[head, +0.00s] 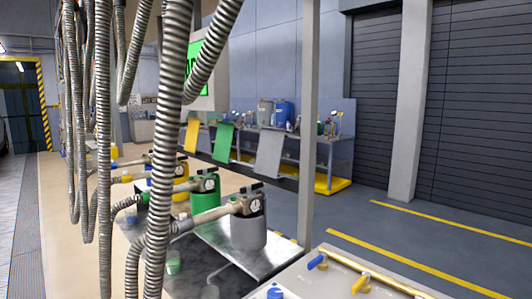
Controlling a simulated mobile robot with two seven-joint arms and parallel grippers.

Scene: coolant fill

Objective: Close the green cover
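A green panel (222,143), which looks like the green cover, stands tilted at mid-distance. It is between a yellow panel (192,135) and a grey panel (269,153). Its lower edge meets a dark strip behind the near bench. I cannot tell how it is hinged. A green canister (205,189) with a gauge and a hose fitting stands nearer, beside a grey canister (248,228) and a yellow canister (181,182). Neither of my grippers shows in the head view.
Ribbed metal hoses (172,90) hang close in front and block part of the view. A grey post (309,110) stands right of centre. A panel with blue and yellow valve handles (318,262) is at bottom right. Open floor (400,235) lies to the right.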

